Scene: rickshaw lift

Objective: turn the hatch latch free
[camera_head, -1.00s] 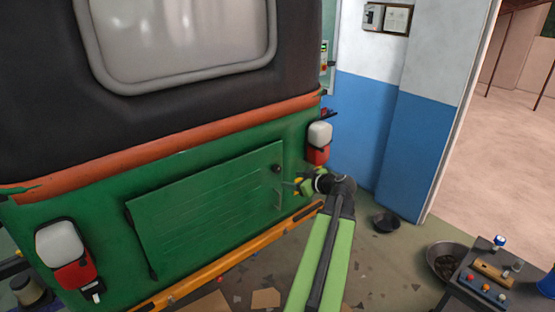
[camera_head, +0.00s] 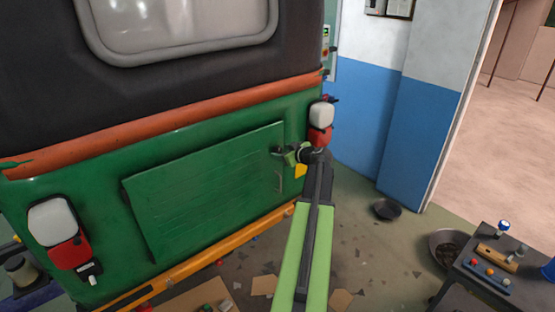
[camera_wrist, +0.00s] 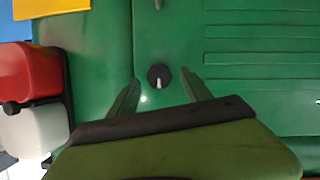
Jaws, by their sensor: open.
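The green hatch (camera_head: 205,190) is shut on the back of the green vehicle. Its latch is a small round black knob (camera_wrist: 159,77) with a pale pointer, near the hatch's right edge. The latch (camera_head: 278,151) is small and partly unclear in the head view. In the wrist view the pointer runs down toward my gripper (camera_wrist: 160,87). The two fingers are apart, one on each side of the knob, with green panel visible between them and it. I see no contact. In the head view my gripper (camera_head: 289,154) is right beside the latch.
A red and white tail lamp (camera_head: 320,125) is close to the right of my gripper. An orange bumper (camera_head: 220,252) runs below the hatch. A dark bowl (camera_head: 386,209) and a small table with tools (camera_head: 490,265) stand at the right. Cardboard scraps lie on the floor.

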